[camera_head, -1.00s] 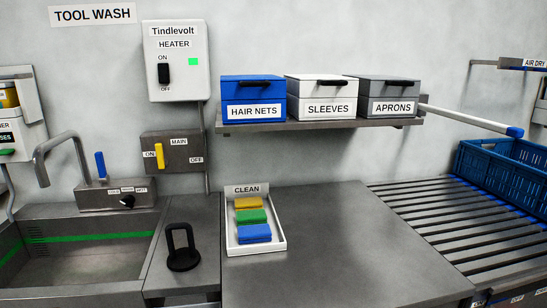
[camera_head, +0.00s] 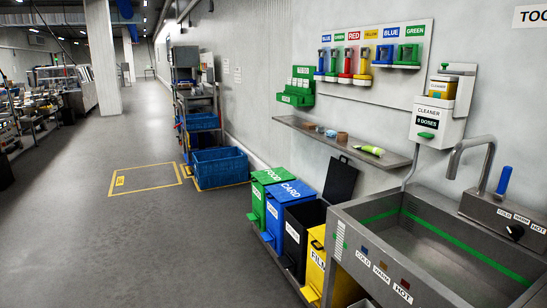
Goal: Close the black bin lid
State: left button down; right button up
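The black bin (camera_head: 296,237) stands in a row of bins at the left end of the sink, between the blue and yellow bins. Its lid (camera_head: 341,180) is open and stands up, tilted back near the wall below the shelf. A white label shows on the bin's front. Neither of my grippers is in view.
The green bin (camera_head: 258,200) and blue bin (camera_head: 273,220) have lids down. The yellow bin (camera_head: 316,262) is partly hidden by the sink (camera_head: 440,230). A shelf (camera_head: 340,142) hangs above. Blue crates (camera_head: 220,167) stand further back. The floor at left is clear.

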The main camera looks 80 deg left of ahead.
aim_at(341, 177)
jog(key=u, duration=1.9)
jog(key=i+j+u, duration=0.2)
jog(key=i+j, duration=0.25)
jog(key=i, duration=0.3)
jog(key=i+j+u, duration=0.15)
jog(key=i, duration=0.4)
jog(key=i+j, duration=0.2)
jog(key=i, duration=0.35)
